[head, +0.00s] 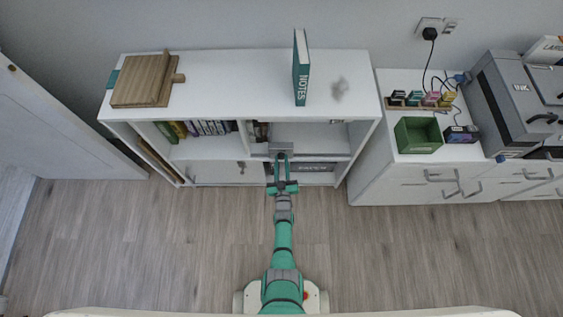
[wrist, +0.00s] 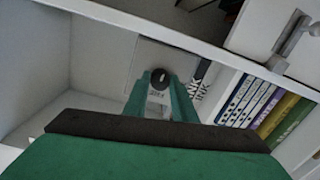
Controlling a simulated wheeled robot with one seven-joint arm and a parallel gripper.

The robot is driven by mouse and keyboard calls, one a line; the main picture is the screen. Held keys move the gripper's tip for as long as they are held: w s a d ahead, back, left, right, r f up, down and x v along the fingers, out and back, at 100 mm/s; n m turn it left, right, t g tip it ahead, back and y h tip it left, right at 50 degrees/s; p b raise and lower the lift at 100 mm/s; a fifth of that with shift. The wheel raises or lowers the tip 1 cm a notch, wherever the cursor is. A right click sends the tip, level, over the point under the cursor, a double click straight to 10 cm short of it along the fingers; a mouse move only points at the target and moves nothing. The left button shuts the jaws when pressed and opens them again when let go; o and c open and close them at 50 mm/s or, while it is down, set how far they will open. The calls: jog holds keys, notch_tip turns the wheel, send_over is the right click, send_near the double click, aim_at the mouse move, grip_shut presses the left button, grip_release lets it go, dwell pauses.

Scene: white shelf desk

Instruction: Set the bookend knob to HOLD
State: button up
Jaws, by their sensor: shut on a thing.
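The bookend knob (wrist: 160,74) is a small dark round knob with a pale pointer mark, seen in the wrist view between my fingertips. It sits on a light grey bookend plate (wrist: 160,53). My gripper (wrist: 160,82) is shut on the knob; its green fingers stand on either side of it. Small lettering below the knob is too blurred to read, so the setting cannot be told. In the head view my gripper (head: 281,157) reaches into the right-hand bay of the white shelf desk (head: 225,68), and it hides the knob there.
Books (wrist: 262,105) and a box lettered INK (wrist: 204,82) stand close to my fingers. A shelf board (wrist: 200,42) runs near the gripper. On the desk top are a NOTES book (head: 301,70) and a wooden board (head: 142,80). The floor is clear.

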jog(key=m, duration=0.4)
jog(key=shift+f, duration=0.1)
jog(key=m, duration=0.9)
jog(key=shift+a+m+t, duration=0.1)
jog(key=shift+m+t, duration=0.2)
jog(key=shift+m, duration=2)
jog(key=o, duration=1)
jog(key=shift+o, duration=0.2)
jog(key=shift+s, duration=0.1)
